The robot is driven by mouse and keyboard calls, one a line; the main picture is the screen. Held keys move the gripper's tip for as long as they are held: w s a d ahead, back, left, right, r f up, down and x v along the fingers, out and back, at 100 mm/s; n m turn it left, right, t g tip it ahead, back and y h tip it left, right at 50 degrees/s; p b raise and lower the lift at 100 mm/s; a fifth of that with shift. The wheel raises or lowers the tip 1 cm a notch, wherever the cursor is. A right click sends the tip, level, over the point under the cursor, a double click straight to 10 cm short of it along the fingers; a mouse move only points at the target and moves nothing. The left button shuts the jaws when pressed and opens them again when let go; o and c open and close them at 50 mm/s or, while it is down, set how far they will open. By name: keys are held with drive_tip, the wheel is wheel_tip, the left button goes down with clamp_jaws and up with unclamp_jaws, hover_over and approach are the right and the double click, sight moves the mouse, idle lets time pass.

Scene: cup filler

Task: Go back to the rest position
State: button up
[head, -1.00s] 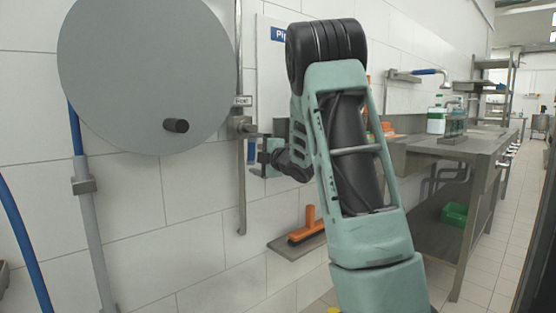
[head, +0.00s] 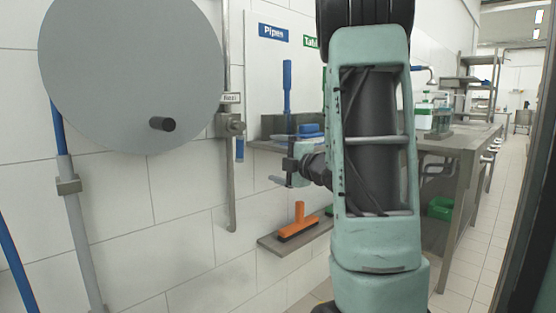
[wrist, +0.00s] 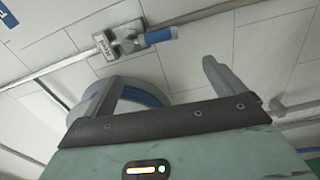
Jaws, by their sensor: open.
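My gripper (head: 278,180) is in front of the tiled wall in the head view, right of the valve and above the shelf with the orange brush. In the wrist view its two fingers (wrist: 172,88) are spread apart with nothing held between them. My green arm hides part of the wall and the steel table in the head view.
A large grey disc (head: 130,70) hangs on the left. A pipe valve (head: 232,124) labelled "Rool" or similar is beside it; the valve also shows in the wrist view (wrist: 125,42). An orange brush (head: 298,222) rests on a low shelf (head: 285,243). A steel table (head: 462,140) stands right.

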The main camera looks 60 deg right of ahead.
idle(0.4)
drive_tip(key=w+a+f+m+g+y, duration=0.1)
drive_tip(key=w+a+f+m+g, duration=0.2)
drive_tip(key=a, duration=0.4)
drive_tip(key=w+a+f+y, duration=0.1)
drive_tip(key=w+a+f, duration=0.1)
drive_tip(key=w+a, duration=0.3)
drive_tip(key=w+a+f+m+g+y, duration=0.1)
drive_tip(key=w+a+f+m+g, duration=0.15)
drive_tip(key=a, duration=0.55)
drive_tip(key=s+a+f+g+y, duration=0.1)
drive_tip(key=s+a+f+g, duration=0.2)
drive_tip(key=a, duration=0.5)
drive_tip(key=s+a+f+m+g+y, duration=0.1)
drive_tip(key=s+a+f+g, duration=0.15)
drive_tip(key=s+a, duration=0.4)
drive_tip(key=s+a+f+g+y, duration=0.1)
drive_tip(key=s+a+f, duration=0.15)
drive_tip(key=a, duration=0.75)
drive_tip(key=s+a+g+h+p, duration=0.1)
drive_tip(key=s+a+g, duration=0.2)
drive_tip(key=s, duration=0.5)
drive_tip(key=s+a+g+p, duration=0.15)
drive_tip(key=s+a, duration=0.25)
drive_tip(key=s, duration=0.4)
wheel_tip(320, 180, up, 23)
drive_tip(key=p, duration=2.3)
drive_tip(key=shift+w+d+r+g, duration=0.15)
drive_tip(key=shift+w+g, duration=0.15)
drive_tip(key=shift+g, duration=0.15)
